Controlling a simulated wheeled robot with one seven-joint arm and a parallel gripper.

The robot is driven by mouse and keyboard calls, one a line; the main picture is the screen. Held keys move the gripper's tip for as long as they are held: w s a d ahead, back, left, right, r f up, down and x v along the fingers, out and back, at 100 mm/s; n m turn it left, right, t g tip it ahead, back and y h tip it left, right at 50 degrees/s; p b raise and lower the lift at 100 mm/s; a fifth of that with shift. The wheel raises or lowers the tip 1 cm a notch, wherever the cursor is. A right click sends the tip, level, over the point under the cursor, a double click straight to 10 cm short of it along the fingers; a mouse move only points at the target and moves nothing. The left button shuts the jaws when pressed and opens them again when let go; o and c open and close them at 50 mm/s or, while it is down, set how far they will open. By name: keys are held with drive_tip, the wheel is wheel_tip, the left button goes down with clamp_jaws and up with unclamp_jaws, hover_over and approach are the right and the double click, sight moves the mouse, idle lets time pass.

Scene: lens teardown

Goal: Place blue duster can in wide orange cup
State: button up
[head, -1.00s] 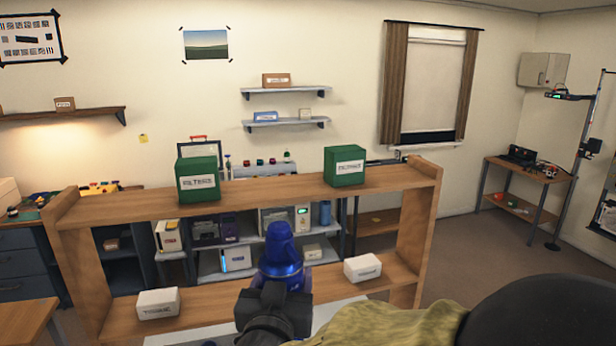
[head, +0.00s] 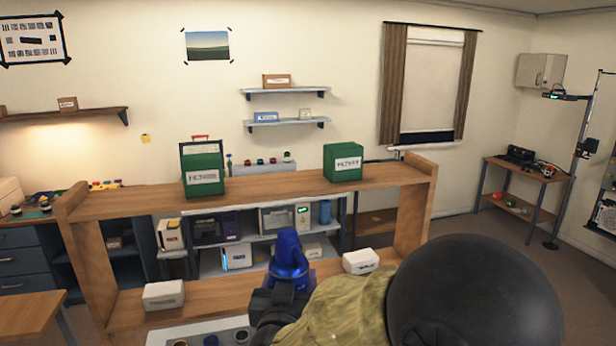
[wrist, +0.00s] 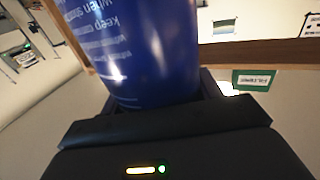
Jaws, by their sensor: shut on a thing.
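The blue duster can (head: 288,258) is held by my gripper (head: 282,290), in front of the wooden shelf unit in the head view. My gripper is shut on the can. In the wrist view the can (wrist: 140,50) fills the upper middle, with white print on its side, and my gripper (wrist: 160,105) closes around it. In the head view the can leans slightly, with its top toward the upper left. I cannot make out the wide orange cup in any view.
A wooden shelf unit (head: 255,190) stands ahead, with two green boxes (head: 202,170) (head: 343,162) on top and two white boxes (head: 164,295) (head: 361,261) below. A pale surface with small round things (head: 211,340) shows at the bottom edge.

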drive_tip(key=w+d+f+y, duration=0.1)
drive_tip(key=w+d+f, duration=0.2)
drive_tip(key=f, duration=0.4)
drive_tip(key=w+d+f+n, duration=0.1)
drive_tip(key=w+d+f, duration=0.25)
drive_tip(key=f, duration=0.35)
drive_tip(key=w+d+f+y, duration=0.1)
drive_tip(key=w+d+f, duration=0.1)
drive_tip(key=w+f, duration=0.35)
drive_tip(key=s+d+f+b, duration=0.2)
drive_tip(key=d+f+b, duration=0.1)
drive_tip(key=f, duration=0.6)
drive_tip(key=s+d+f+b, duration=0.3)
drive_tip(key=f, duration=0.7)
drive_tip(key=s+d+f+b, duration=0.3)
drive_tip(key=d+f+b, duration=0.1)
drive_tip(key=f, duration=0.5)
drive_tip(key=shift+f, duration=0.4)
drive_tip(key=shift+s, duration=0.1)
